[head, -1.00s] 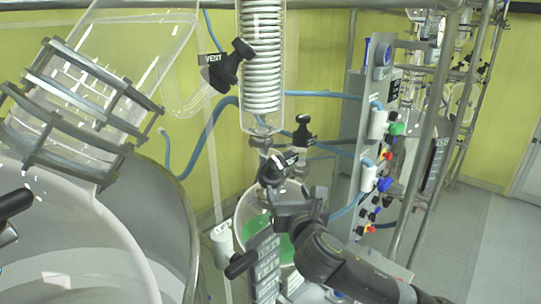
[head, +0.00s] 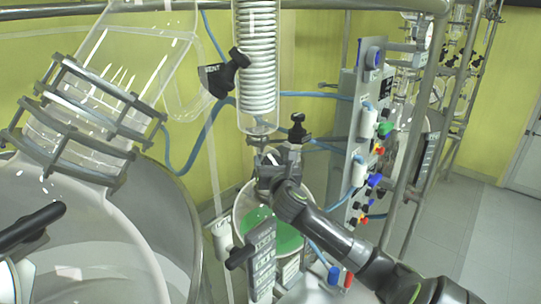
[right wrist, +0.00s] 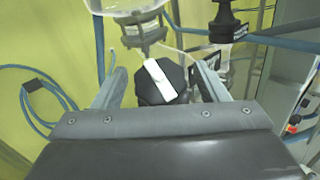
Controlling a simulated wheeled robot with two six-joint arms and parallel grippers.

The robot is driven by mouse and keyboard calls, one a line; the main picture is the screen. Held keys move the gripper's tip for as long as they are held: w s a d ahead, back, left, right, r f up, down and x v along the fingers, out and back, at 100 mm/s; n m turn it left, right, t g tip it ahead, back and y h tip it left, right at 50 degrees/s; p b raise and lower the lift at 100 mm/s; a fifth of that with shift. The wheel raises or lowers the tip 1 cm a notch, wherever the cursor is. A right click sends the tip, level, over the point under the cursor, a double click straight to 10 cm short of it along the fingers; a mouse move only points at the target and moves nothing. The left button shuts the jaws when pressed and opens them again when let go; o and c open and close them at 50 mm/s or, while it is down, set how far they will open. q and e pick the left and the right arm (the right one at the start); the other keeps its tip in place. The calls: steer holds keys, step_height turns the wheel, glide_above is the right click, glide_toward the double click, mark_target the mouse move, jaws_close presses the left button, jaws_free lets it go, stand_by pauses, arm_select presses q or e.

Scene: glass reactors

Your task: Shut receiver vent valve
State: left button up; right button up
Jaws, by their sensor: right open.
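A black knob with a white bar (right wrist: 162,80) sits below the glass column's lower neck in the right wrist view. My right gripper (right wrist: 159,88) is open, with one finger on each side of this knob. Contact cannot be told. In the head view my right gripper (head: 277,163) is below the coiled condenser and hides most of that knob. Another black-knobbed valve (head: 297,130) stands just right of it, and also shows with a tag in the right wrist view (right wrist: 228,22). A valve labelled VENT (head: 226,75) is left of the condenser.
The glass coil condenser (head: 257,65) hangs above the gripper. A round flask with green contents (head: 288,238) and a stack of grey labels (head: 262,258) are below. A control panel (head: 365,120) with blue hoses stands right. A large glass reactor (head: 80,235) fills the left.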

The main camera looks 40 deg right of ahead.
arm_select(q)
steer(key=shift+s+a+r, duration=0.2)
steer(key=shift+s+r, duration=0.1)
steer(key=shift+s, duration=0.35)
arm_select(e)
steer(key=shift+x, duration=1.15)
arm_select(q)
steer(key=shift+w, duration=0.1)
arm_select(e)
steer(key=shift+c, duration=1)
steer(key=c, duration=0.8)
arm_select(q)
steer(key=shift+w, duration=0.15)
steer(key=shift+r+p, duration=0.1)
steer(key=shift+p, duration=0.2)
arm_select(e)
steer(key=shift+m+h, duration=0.3)
